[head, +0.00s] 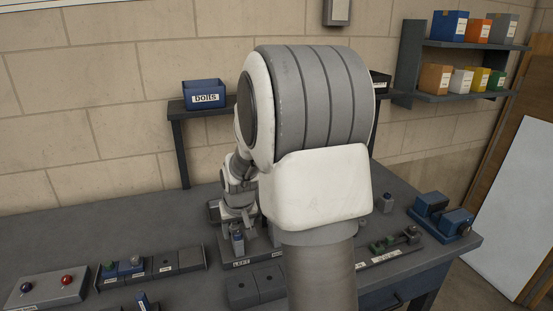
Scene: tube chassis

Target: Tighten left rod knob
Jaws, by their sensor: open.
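My arm fills the middle of the head view and hides much of the bench behind it. My gripper (238,232) is small and partly hidden, low over the fixture marked LEFT (241,263). It looks open, with a small grey-blue upright part (237,243) at or just below its fingertips. I cannot tell whether this part is the left rod knob, or whether the fingers touch it. The rest of the fixture to the right is hidden behind my arm.
On the bench (95,235) are a box with blue and red buttons (47,288), a labelled tray (150,268), a dark block (255,288), a labelled rail (390,250) and a blue vise (440,215). A bolts bin (204,95) stands on the rear shelf.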

